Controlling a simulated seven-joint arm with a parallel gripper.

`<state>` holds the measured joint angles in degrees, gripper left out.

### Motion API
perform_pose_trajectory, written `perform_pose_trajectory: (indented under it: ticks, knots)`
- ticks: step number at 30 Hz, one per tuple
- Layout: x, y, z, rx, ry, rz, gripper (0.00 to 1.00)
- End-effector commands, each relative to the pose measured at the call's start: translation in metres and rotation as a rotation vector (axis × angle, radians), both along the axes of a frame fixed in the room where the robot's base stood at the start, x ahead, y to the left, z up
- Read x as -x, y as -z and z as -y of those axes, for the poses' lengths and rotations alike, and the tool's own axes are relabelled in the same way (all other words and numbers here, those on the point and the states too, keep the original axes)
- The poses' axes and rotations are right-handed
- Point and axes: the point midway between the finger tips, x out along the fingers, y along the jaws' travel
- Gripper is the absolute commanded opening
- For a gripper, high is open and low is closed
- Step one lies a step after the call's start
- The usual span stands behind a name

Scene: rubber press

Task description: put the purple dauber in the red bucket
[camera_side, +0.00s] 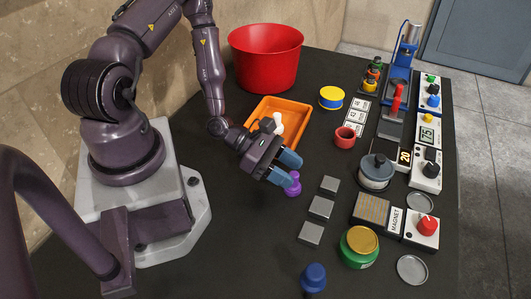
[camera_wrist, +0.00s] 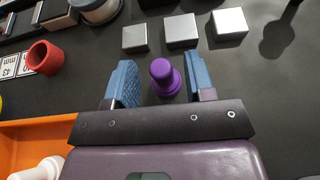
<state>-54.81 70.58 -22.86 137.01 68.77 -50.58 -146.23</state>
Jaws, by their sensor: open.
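The purple dauber (camera_side: 294,184) stands upright on the black table in the middle of the side view. In the wrist view the purple dauber (camera_wrist: 164,76) shows between the two blue fingers. My gripper (camera_side: 288,171) is open and low at the dauber, with its fingers on either side. In the wrist view my gripper (camera_wrist: 163,84) has a gap between the dauber and each finger, wider on the left. The large red bucket (camera_side: 265,60) stands at the back of the table, behind the orange tray, and is outside the wrist view.
An orange tray (camera_side: 296,110) with white pieces lies behind my gripper. Several grey metal blocks (camera_side: 321,207) stand right of the dauber. A small red cup (camera_side: 345,137), a green tin (camera_side: 359,246) and a blue dauber (camera_side: 314,277) are nearby. Presses and control boxes line the right edge.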

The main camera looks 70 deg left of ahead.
Motion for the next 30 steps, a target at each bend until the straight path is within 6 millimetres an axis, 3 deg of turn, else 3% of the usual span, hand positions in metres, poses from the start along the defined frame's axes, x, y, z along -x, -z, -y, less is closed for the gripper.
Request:
perform_pose_trajectory:
  ticks: [12,22,26,30]
  knots:
    - [0.057,-0.033,-0.056,-0.005,-0.001,-0.002,0.49]
    - [0.068,-0.039,-0.07,-0.029,0.01,0.004,0.49]
    - [0.058,-0.036,-0.087,-0.274,0.083,0.031,0.49]
    - [0.034,-0.046,-0.127,-0.792,0.27,0.086,0.49]
